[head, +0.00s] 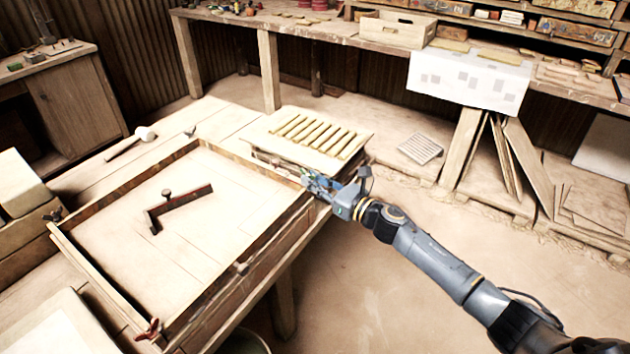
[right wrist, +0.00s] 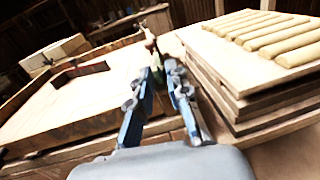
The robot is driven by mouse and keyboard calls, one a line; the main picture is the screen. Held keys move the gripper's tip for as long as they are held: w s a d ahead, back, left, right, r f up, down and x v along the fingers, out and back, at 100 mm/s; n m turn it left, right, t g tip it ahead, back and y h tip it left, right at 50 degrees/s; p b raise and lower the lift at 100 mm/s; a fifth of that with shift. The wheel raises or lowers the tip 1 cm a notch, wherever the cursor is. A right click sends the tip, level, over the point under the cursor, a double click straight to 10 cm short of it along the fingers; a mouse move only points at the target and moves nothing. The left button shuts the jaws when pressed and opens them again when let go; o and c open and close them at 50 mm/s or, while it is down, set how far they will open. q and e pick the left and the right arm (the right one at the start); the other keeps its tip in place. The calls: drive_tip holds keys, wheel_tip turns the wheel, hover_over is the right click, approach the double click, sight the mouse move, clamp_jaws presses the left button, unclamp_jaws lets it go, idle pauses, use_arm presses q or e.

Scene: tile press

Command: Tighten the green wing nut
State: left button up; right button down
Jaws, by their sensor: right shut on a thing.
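A shallow wooden frame (head: 205,296) lies on the workbench, with wing nuts at its corners and sides. My right gripper (head: 312,184) is at the frame's right far corner and is shut on the green wing nut (head: 305,179), which is mostly hidden by the fingers. In the right wrist view the gripper (right wrist: 164,72) points at this corner of the frame (right wrist: 60,132), and the nut between the fingers is hard to make out. A red wing nut (head: 149,329) is at the near corner and a dark one (head: 55,214) at the left corner. My left gripper is not in view.
A stack of boards with wooden strips (head: 312,134) stands close behind my right gripper; it also shows in the right wrist view (right wrist: 245,95). A dark L-shaped square (head: 180,205) lies inside the frame. A mallet (head: 130,143) lies behind it.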

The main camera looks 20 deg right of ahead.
drive_tip(key=shift+s+a+m+t+h, duration=0.1)
drive_tip(key=shift+a+m+t+h, duration=0.2)
drive_tip(key=shift+m+h, duration=1.85)
drive_tip(key=shift+w+a+m+t+h, duration=0.1)
drive_tip(key=shift+a+m+h, duration=0.3)
drive_tip(key=shift+m+h, duration=1.75)
drive_tip(key=shift+s+a+m+t+h, duration=0.1)
drive_tip(key=shift+a+m+t+h, duration=0.45)
drive_tip(key=shift+h, duration=2.85)
drive_tip(key=shift+d+m+g+h, duration=0.2)
drive_tip(key=shift+m+g+h, duration=0.1)
drive_tip(key=shift+m+g, duration=0.15)
drive_tip(key=c, duration=1.3)
unclamp_jaws()
